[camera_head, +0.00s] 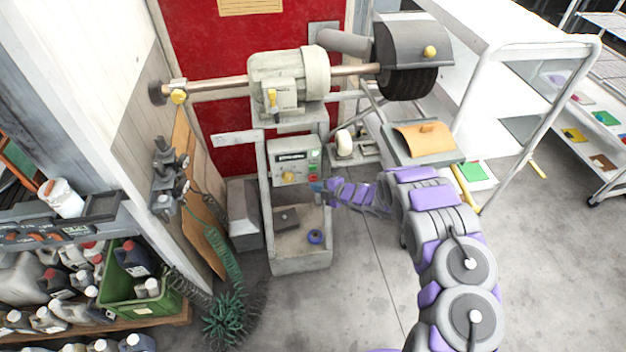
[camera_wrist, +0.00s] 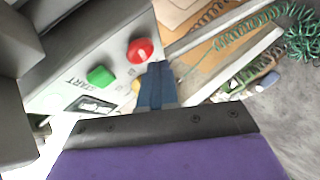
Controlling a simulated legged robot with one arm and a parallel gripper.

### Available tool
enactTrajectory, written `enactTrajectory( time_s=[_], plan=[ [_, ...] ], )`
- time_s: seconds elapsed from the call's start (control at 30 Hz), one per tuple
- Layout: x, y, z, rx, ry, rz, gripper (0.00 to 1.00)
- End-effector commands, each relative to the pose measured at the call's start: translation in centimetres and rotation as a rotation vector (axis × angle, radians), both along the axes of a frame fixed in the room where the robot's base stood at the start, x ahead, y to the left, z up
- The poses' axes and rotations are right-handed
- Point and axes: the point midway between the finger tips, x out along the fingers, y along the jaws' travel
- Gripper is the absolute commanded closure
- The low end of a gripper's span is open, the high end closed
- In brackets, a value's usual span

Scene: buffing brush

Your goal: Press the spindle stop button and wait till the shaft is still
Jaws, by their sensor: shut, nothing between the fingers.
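The buffing machine has a grey control panel (camera_head: 291,163) on its pedestal. A red button (camera_head: 313,178) sits low on the panel's right side. In the wrist view the red round button (camera_wrist: 140,50) stands out from the panel, beside a green button (camera_wrist: 100,76) near a START label. My gripper (camera_head: 318,187) is shut and empty, just in front of the panel near the red button. In the wrist view its blue fingertips (camera_wrist: 159,72) are close beside the red button; I cannot tell whether they touch. The shaft (camera_head: 354,70) runs to a dark brush wheel (camera_head: 408,80) under a guard; spin cannot be judged.
A tray-like base (camera_head: 300,262) below the panel holds a small blue ring. A white cart (camera_head: 520,60) stands to the right. A green crate (camera_head: 140,290) with bottles and a coiled hose (camera_head: 228,310) are at lower left. Floor at lower middle is clear.

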Motion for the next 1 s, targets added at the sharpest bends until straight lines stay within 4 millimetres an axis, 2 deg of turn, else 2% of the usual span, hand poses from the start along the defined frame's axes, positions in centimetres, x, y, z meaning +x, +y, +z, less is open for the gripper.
enactTrajectory(
  time_s=[0.2, 1.0],
  plan=[
    [0.64, 0.15, 0.09, -0.001, -0.003, 0.001, 1.0],
    [1.04, 0.28, 0.11, -0.001, -0.001, 0.0, 1.0]
  ],
)
